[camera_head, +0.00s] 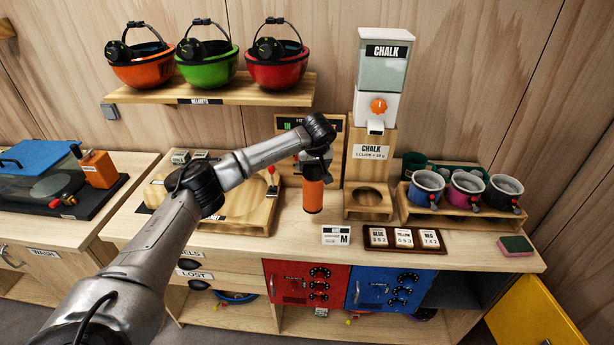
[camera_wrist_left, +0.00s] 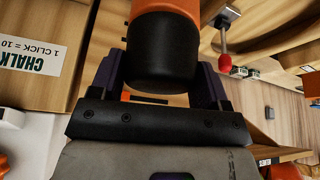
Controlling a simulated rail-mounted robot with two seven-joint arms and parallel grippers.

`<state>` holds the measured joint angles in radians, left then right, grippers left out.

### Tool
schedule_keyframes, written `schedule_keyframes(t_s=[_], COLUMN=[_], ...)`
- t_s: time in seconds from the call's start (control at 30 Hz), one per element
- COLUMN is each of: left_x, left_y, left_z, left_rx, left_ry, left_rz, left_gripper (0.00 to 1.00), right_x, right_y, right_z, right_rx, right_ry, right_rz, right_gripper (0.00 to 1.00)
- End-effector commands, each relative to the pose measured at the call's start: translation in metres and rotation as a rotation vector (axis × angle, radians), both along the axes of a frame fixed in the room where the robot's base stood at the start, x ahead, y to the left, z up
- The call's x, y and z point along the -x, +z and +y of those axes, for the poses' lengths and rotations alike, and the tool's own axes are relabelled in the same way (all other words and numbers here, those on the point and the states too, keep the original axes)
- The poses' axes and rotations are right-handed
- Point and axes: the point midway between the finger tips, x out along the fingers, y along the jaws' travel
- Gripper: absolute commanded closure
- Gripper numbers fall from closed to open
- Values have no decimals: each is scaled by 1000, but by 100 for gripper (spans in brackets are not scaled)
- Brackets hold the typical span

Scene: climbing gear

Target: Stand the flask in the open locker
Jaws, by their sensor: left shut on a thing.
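The flask is an orange cylinder (camera_head: 313,196) with a black cap; the cap (camera_wrist_left: 160,50) fills the upper middle of the left wrist view. My left gripper (camera_head: 314,166) is shut on it near the cap and holds it upright over the counter, left of the chalk stand. I cannot tell whether its base touches the counter. The open locker (camera_head: 464,290) is a dark compartment right of the blue locker (camera_head: 388,288), with a yellow door (camera_head: 530,312) swung out at lower right. The red locker (camera_head: 305,284) is shut. My right gripper is not in view.
The chalk dispenser (camera_head: 383,75) stands right of the flask. A size card (camera_head: 336,235), a code tray (camera_head: 404,246) and a sponge (camera_head: 515,246) lie along the counter front. A helmet shelf (camera_head: 215,92) hangs above.

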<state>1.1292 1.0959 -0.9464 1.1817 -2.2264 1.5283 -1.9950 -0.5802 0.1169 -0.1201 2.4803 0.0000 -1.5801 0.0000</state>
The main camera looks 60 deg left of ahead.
Motion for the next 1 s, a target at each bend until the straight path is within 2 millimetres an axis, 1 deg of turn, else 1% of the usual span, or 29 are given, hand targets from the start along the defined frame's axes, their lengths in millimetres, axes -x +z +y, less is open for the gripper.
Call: schedule_keyframes(t_s=[0.03, 0.1, 0.3, 0.47, 0.57, 0.7, 0.77, 1.0], left_x=[3, 5, 8, 9, 9, 9, 9, 9], left_y=[-4, -9, -15, -21, -31, -49, -54, -56], left_z=[8, 15, 25, 26, 26, 26, 26, 26], left_rx=[0, 0, 1, 1, 0, 1, 1, 1], left_ry=[4, 2, -1, -1, 0, 1, 1, 1], left_rz=[0, -1, -2, 1, 0, 1, 1, -1], left_gripper=[90, 90, 90, 90, 90, 90, 90, 90], right_x=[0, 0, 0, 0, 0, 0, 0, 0], right_y=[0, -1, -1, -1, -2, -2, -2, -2], right_z=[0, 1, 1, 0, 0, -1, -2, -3], right_rx=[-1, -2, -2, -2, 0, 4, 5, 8], right_ry=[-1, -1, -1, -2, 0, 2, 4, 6], right_rz=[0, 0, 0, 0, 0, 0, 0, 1], right_gripper=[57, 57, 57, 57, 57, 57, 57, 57])
